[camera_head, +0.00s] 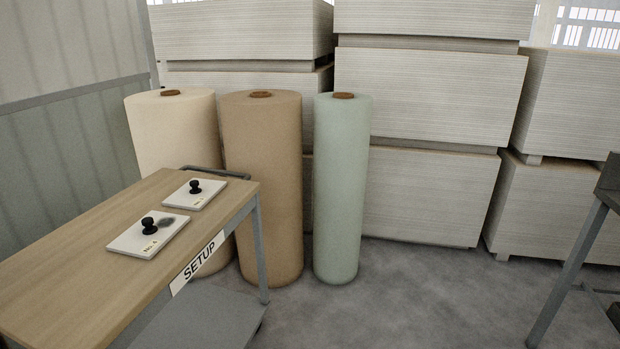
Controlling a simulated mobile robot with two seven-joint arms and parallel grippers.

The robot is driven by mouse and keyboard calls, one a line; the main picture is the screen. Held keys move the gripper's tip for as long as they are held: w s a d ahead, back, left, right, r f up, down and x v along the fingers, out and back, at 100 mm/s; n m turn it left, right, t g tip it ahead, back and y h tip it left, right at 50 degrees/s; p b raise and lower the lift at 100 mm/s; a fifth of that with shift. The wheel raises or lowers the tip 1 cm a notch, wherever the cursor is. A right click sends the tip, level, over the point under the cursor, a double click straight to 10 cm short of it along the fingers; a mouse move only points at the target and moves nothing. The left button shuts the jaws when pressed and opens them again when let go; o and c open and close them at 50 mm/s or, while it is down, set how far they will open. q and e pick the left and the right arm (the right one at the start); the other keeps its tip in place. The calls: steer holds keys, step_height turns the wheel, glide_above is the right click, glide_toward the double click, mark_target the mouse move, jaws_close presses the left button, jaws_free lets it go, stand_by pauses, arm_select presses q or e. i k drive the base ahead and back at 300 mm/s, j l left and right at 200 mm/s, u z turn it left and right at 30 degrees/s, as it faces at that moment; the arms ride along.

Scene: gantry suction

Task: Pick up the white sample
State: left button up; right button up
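Two flat white samples lie on the wooden top of the SETUP cart at the left in the head view. The nearer white sample (128,240) has a black knob (149,225) standing on it, a dark smudge beside the knob and a small yellowish label. The farther white sample (208,191) lies behind it near the cart's far end, also with a black knob (195,186) and a small label. The two samples lie apart. Neither of my grippers shows in the view.
The cart (70,260) has a handle bar at its far end and a lower shelf. Cream, brown (262,190) and green (341,190) rolls stand behind it. Stacked boards (430,100) fill the back. A dark table leg (568,270) stands at right. The middle floor is clear.

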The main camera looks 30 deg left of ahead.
mark_target(143, 239)
steer(key=i+u, duration=0.25)
steer(key=i, duration=0.45)
steer(key=i+l+u, duration=0.1)
steer(key=i+u, duration=0.15)
steer(key=i, duration=0.4)
steer(key=i+u, duration=0.25)
steer(key=i, duration=0.45)
steer(key=i+l+u, duration=0.1)
steer(key=i+u, duration=0.15)
steer(key=i, duration=0.45)
steer(key=i+u, duration=0.2)
steer(key=u, duration=0.15)
steer(key=i+l+u, duration=0.1)
steer(key=i+u, duration=0.15)
steer(key=u, duration=0.15)
steer(key=i+l+u, duration=0.1)
steer(key=u, duration=0.25)
steer(key=i+u, duration=0.1)
steer(key=u, duration=1.45)
